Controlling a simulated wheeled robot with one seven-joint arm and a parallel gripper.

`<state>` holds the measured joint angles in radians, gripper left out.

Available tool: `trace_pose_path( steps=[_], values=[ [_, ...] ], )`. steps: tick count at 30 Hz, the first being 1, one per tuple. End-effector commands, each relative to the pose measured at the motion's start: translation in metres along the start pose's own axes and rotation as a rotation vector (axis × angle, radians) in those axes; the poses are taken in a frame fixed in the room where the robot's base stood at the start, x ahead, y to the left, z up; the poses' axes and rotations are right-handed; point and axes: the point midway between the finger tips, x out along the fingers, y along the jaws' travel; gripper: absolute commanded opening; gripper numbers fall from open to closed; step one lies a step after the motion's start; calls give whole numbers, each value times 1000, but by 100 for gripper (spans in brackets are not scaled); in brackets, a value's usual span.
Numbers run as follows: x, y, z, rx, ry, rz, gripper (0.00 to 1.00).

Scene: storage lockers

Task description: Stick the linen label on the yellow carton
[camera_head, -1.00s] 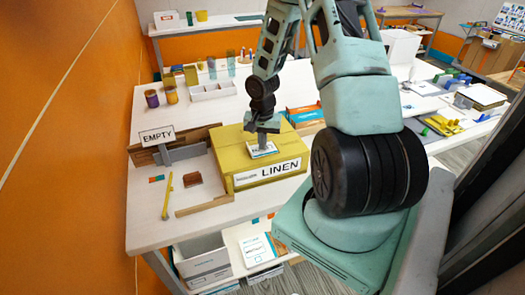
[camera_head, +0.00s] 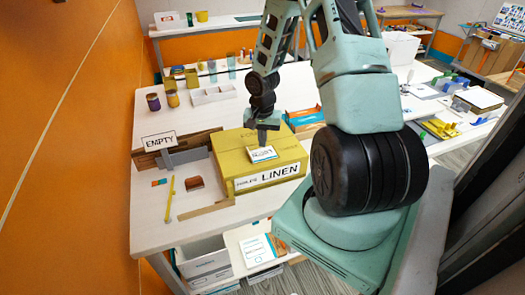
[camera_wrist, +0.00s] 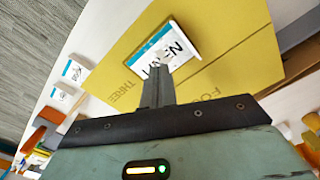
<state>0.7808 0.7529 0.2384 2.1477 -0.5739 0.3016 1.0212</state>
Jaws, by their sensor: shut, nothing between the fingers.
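The yellow carton (camera_head: 285,157) stands closed on the white table. The linen label, a small white card with a blue edge (camera_head: 262,154), lies flat on its top face. In the wrist view the label (camera_wrist: 184,42) shows part of its lettering, and my fingers cover some of it. My gripper (camera_head: 262,140) points down just above the label, shut and empty. In the wrist view its fingers (camera_wrist: 160,72) are together; whether they still touch the card is hard to tell. The carton's front carries a larger white strip reading LINEN (camera_head: 267,175).
An EMPTY sign (camera_head: 158,141) and grey and brown panels stand left of the carton. A yellow stick (camera_head: 170,199) and small brown block (camera_head: 194,183) lie on the table. Bare table lies at the front left.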

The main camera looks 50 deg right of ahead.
Motion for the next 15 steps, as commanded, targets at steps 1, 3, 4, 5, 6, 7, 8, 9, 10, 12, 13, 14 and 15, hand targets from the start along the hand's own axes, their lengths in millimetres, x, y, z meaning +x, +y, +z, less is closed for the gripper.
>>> trace_pose_path(
  steps=[1,3,4,5,6,7,8,9,10,12,13,14,15],
  values=[
    [-8,0,0,0,1,0,0],
    [-13,0,0,0,1,0,0],
    [-15,0,0,0,1,0,0],
    [-18,0,0,0,1,0,0],
    [-21,0,0,0,1,0,0],
    [-23,0,0,0,1,0,0],
    [-25,0,0,0,1,0,0],
    [-28,0,0,0,1,0,0],
    [-30,0,0,0,1,0,0],
    [-33,0,0,1,1,0,0],
    [-34,0,0,1,1,0,0],
    [-35,0,0,1,1,0,0],
    [-35,0,0,1,0,0,0]
  ],
)
